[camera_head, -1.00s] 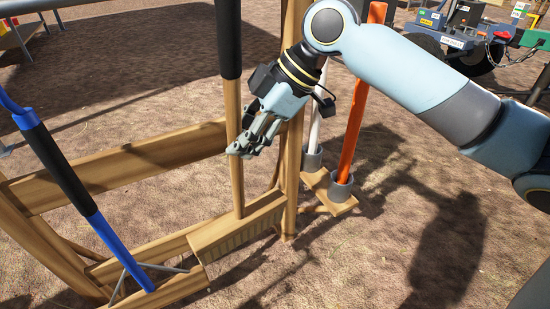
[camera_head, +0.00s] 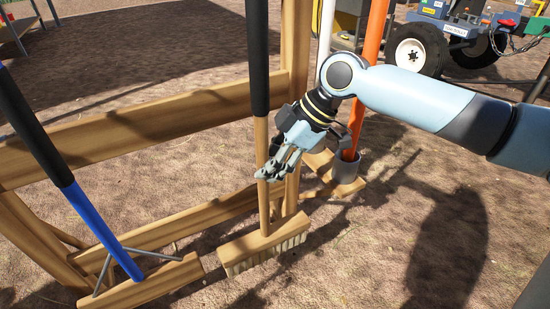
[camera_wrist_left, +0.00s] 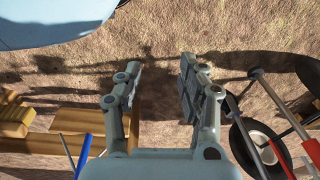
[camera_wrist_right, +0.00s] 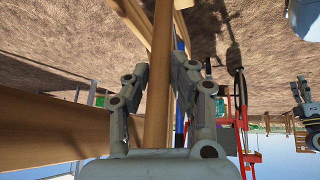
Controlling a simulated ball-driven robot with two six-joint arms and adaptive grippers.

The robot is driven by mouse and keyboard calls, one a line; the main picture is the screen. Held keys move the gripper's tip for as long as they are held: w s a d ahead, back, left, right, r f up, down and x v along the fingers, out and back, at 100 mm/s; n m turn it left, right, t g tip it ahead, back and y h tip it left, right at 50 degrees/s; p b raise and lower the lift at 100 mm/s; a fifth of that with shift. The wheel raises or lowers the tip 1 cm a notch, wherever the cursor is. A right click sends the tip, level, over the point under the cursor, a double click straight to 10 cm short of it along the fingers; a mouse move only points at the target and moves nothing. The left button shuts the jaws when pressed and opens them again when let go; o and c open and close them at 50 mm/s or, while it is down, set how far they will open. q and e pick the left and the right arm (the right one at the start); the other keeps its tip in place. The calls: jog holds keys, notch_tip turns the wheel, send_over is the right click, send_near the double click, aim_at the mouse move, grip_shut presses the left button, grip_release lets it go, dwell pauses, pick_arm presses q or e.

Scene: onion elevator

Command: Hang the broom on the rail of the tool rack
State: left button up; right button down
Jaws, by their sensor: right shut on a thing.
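The broom stands nearly upright in the head view, with a pale wooden handle (camera_head: 262,150), a long black upper part and a bristled wooden head (camera_head: 262,246). My right gripper (camera_head: 270,172) is shut on the lower handle; the handle passes between its fingers in the right wrist view (camera_wrist_right: 160,75). The wooden tool rack has an upper rail (camera_head: 130,128) and a lower beam (camera_head: 165,228). The broom head appears in front of the lower beam's right end. The handle's top is out of view. My left gripper (camera_wrist_left: 163,78) is open and empty in the left wrist view.
A blue-and-black-handled tool (camera_head: 95,218) leans at the rack's left. An orange pole (camera_head: 366,85) and a white pole (camera_head: 325,60) stand in grey cups behind my right gripper. A wheeled cart (camera_head: 450,30) is at the back right. Front right ground is open.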

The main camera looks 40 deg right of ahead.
pick_arm(q)
jog(key=w+d+r+t+b, duration=0.2)
jog(key=w+r+t+b, duration=0.1)
jog(key=w+r+b, duration=0.1)
jog(key=shift+w+d+t+h+b, duration=0.35)
jog(key=shift+w+b, duration=0.4)
jog(key=shift+b, duration=0.45)
pick_arm(e)
jog(key=w+d+f, duration=0.1)
jog(key=w+f, duration=0.4)
jog(key=shift+w+d+f, duration=0.15)
jog(key=shift+w+f, duration=0.05)
jog(key=shift+w, duration=0.2)
pick_arm(q)
jog(key=shift+r, duration=0.1)
pick_arm(e)
jog(key=c, duration=1)
grip_release()
jog(key=shift+c, duration=0.2)
jog(key=shift+d, duration=0.1)
